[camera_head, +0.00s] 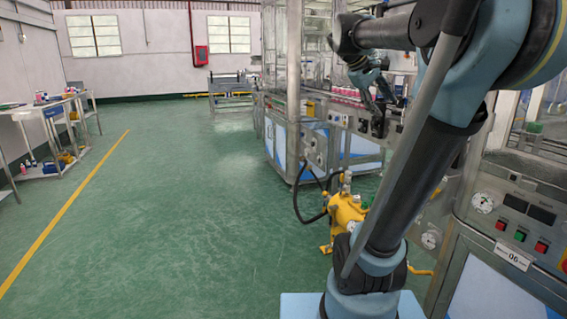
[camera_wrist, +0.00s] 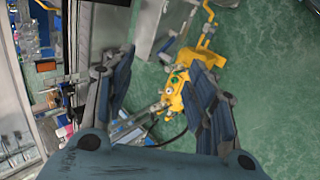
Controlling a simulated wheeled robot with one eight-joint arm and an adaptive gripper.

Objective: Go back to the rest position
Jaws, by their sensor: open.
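My gripper (camera_wrist: 155,95) shows in the wrist view with its two dark fingers spread wide apart and nothing between them. In the head view my gripper (camera_head: 376,105) hangs at the end of my folded arm, in front of the machine line. Its fingers look small and dark there. Below and beyond the fingers in the wrist view is a yellow machine (camera_wrist: 180,90) on the green floor, apart from the gripper. The same yellow machine (camera_head: 347,212) stands beside my arm in the head view, partly hidden by it.
A control panel (camera_head: 520,220) with gauges and buttons stands close on the right. The glazed machine line (camera_head: 290,130) runs behind, with pink-topped items on it. Metal tables (camera_head: 45,110) with bottles stand at the left. The green floor (camera_head: 170,220) between is clear. A black hose (camera_head: 297,200) loops by the yellow machine.

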